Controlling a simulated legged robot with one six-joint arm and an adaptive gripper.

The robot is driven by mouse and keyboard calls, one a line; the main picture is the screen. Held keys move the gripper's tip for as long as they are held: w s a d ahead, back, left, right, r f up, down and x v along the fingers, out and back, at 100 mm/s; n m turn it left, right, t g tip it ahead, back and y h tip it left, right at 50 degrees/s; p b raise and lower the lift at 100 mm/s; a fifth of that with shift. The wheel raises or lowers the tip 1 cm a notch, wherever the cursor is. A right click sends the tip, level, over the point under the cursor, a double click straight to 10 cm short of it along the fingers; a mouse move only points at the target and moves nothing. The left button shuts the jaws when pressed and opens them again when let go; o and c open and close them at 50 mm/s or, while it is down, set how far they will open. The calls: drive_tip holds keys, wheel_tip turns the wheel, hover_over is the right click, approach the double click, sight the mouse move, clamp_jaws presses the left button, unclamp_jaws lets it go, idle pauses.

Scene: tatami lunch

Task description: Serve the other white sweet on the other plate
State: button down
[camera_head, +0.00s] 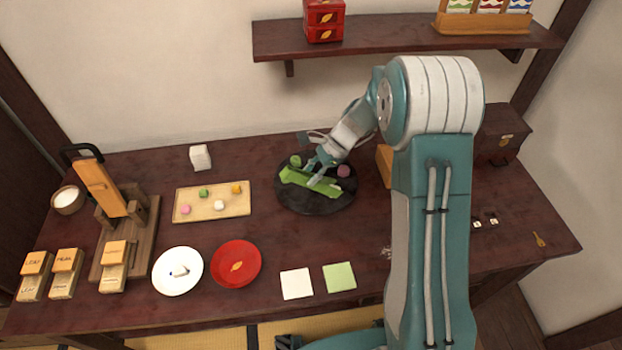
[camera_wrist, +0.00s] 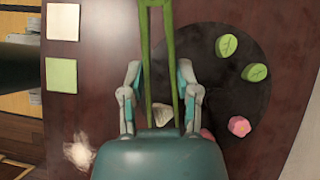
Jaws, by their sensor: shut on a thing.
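My gripper (camera_head: 323,165) is shut on green tongs (camera_head: 298,178) over the round black tray (camera_head: 318,205). In the wrist view, the tongs (camera_wrist: 144,50) run between my fingers (camera_wrist: 158,80). A small whitish piece (camera_wrist: 163,114) shows between the tong arms; I cannot tell whether they touch it. A white sweet (camera_head: 219,205) sits on the wooden board (camera_head: 241,208). The white plate (camera_head: 165,284) bears a small pale shape with a dark blue mark; I cannot tell if it is a sweet or decoration. The red plate (camera_head: 250,272) shows only an orange leaf mark.
Green (camera_wrist: 227,46) and pink (camera_wrist: 238,125) sweets lie on the black tray. A white block (camera_head: 200,157) stands behind the board. White (camera_head: 296,284) and green (camera_head: 340,277) paper squares lie in front. A wooden press (camera_head: 107,200) stands left. A shelf (camera_head: 400,42) hangs above.

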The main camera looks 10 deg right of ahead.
wheel_tip(320, 180, up, 9)
idle(0.7)
drive_tip(key=shift+s+r, duration=0.1)
drive_tip(key=shift+s, duration=0.05)
